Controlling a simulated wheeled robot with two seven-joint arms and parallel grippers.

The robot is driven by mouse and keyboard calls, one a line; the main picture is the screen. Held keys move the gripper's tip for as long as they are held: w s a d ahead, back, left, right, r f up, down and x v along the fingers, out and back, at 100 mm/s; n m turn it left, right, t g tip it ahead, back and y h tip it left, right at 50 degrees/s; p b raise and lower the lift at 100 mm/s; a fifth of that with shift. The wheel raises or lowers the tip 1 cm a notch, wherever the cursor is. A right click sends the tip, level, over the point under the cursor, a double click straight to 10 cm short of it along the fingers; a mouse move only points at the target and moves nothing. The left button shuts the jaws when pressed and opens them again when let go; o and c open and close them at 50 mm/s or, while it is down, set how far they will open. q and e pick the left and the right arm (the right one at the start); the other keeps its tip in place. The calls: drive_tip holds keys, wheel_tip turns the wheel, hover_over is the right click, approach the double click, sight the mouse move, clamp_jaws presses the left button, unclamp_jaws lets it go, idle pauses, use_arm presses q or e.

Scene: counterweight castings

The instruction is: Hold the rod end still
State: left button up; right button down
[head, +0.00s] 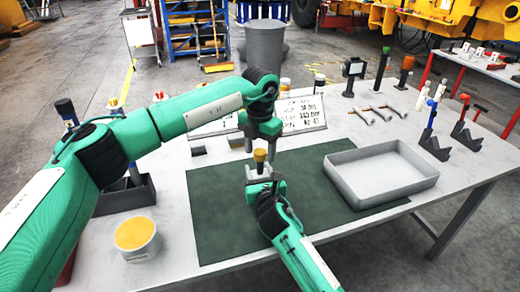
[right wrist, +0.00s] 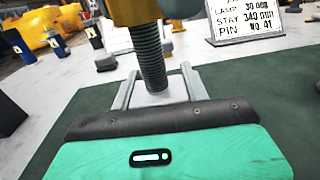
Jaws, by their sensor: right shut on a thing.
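The rod end is a dark threaded rod (right wrist: 150,60) rising from a grey base (right wrist: 163,97). A yellow piece (head: 260,155) sits at its top, and the right wrist view's upper edge cuts this piece off. My right gripper (head: 262,174) comes in from the bottom, its two grey fingers on either side of the grey base, shut on it. The rod stands roughly upright over the dark green mat (head: 215,215). My left gripper (head: 263,146) points down just above the yellow piece, its fingers apart. I cannot tell whether they touch it.
A grey tray (head: 345,185) stands on the mat's right side. A sign (head: 303,113) stands behind the grippers. A tub with a yellow top (head: 137,237) and a dark bin (head: 125,197) are at left. Several tools (head: 375,113) lie at the back right.

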use_arm(q)
wheel_tip(320, 180, up, 12)
idle(0.6)
use_arm(e)
drive_tip(key=c, duration=0.6)
unclamp_jaws()
drive_tip(key=shift+c, duration=0.2)
drive_tip(key=shift+s, duration=0.1)
drive_tip(key=v, duration=1.3)
drive_tip(key=shift+s+d, duration=0.1)
drive_tip(key=shift+s, duration=0.2)
use_arm(q)
drive_tip(key=shift+f, duration=0.25)
